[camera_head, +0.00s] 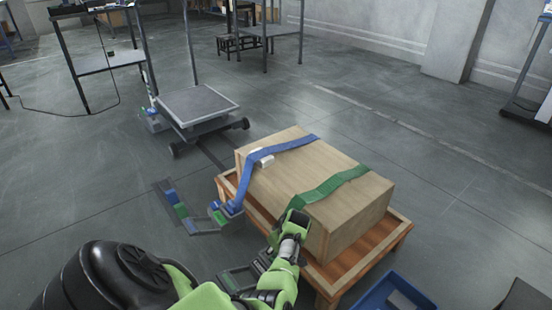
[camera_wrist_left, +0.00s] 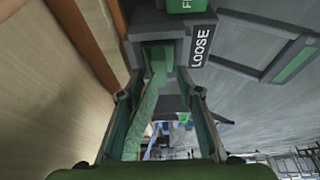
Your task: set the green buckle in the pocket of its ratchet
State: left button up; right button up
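A green strap (camera_head: 330,188) lies over the right part of the wooden box (camera_head: 297,163) and runs down its front edge to my left gripper (camera_head: 291,224). In the left wrist view my left gripper (camera_wrist_left: 162,80) has its fingers apart, with the green strap (camera_wrist_left: 145,112) between them. The strap's upper end meets a grey ratchet (camera_wrist_left: 172,28) labelled "LOOSE", with a green patch at its top. The green buckle cannot be told apart there, and whether the fingers press on it is unclear. My right gripper is out of view.
The box stands on a wooden stand (camera_head: 346,283). A blue strap (camera_head: 247,180) crosses its left part. A row of grey, blue and green parts (camera_head: 180,209) lies left of it. A blue bin (camera_head: 392,293) is at the front right. A wheeled platform (camera_head: 198,104) stands behind.

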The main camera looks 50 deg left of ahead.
pick_arm(q)
jog(key=shift+d+r, duration=0.1)
jog(key=v, duration=1.1)
jog(key=shift+r, duration=0.35)
jog(key=shift+w+d, duration=0.1)
